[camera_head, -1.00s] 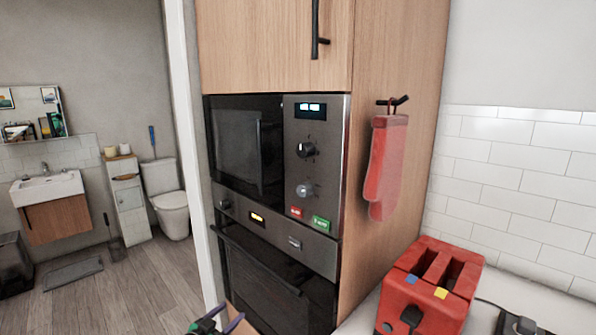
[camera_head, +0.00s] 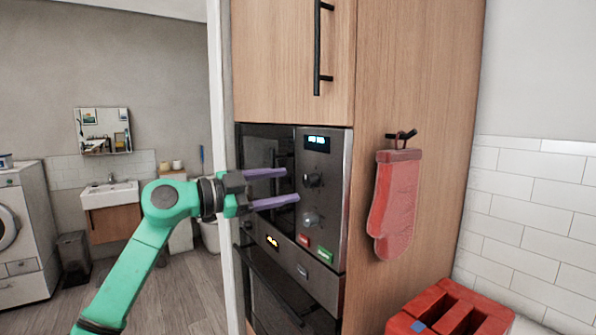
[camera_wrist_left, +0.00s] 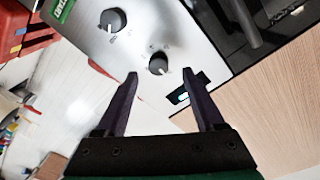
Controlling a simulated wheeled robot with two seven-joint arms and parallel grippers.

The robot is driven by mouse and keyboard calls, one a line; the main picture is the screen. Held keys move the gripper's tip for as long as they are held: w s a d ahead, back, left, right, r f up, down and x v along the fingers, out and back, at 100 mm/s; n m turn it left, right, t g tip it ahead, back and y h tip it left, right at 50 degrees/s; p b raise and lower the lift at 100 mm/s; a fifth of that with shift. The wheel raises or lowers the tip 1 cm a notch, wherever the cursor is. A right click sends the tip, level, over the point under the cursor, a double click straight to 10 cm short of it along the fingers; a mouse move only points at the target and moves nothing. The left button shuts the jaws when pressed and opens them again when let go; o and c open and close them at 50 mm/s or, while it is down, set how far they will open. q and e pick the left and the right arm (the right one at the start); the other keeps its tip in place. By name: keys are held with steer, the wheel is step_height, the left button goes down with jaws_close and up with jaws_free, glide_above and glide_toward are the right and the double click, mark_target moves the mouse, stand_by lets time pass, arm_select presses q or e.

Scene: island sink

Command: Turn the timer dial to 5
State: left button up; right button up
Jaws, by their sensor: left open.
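The microwave control panel (camera_head: 326,165) carries two round dials. The upper dial (camera_head: 312,181) is black and sits below the lit display (camera_head: 317,142); the lower dial (camera_head: 311,219) looks greyer. In the left wrist view, turned over, the upper dial (camera_wrist_left: 158,64) is nearer the display and the lower dial (camera_wrist_left: 112,20) is farther up. I cannot tell from labels which is the timer. My left gripper (camera_head: 292,185) is open and empty, its purple fingers pointing at the panel just left of the upper dial, apparently short of it. My right gripper is out of view.
Red and green buttons (camera_head: 323,255) sit below the dials, above the oven (camera_head: 270,280). A red oven mitt (camera_head: 396,205) hangs on the cabinet side, right of the panel. A red toaster (camera_head: 450,308) stands at the lower right. A cabinet handle (camera_head: 318,50) is above.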

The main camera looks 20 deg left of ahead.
mark_target(306, 182)
arm_select(q)
steer(key=d, duration=0.1)
steer(key=w+d, duration=0.1)
steer(key=w+d+p, duration=0.1)
steer(key=shift+w+d+r, duration=0.15)
steer(key=shift+d+r, duration=0.1)
steer(key=shift+r, duration=0.1)
steer(key=shift+w+d+f, duration=0.1)
steer(key=shift+w+d, duration=0.05)
steer(key=shift+w, duration=0.15)
steer(key=shift+w+f, duration=0.1)
steer(key=shift+f, duration=0.05)
steer(key=shift+a, duration=0.3)
steer(key=shift+d, duration=0.15)
jaws_close()
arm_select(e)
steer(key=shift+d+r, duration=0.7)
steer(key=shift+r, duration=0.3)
arm_select(q)
steer(key=shift+m, duration=0.3)
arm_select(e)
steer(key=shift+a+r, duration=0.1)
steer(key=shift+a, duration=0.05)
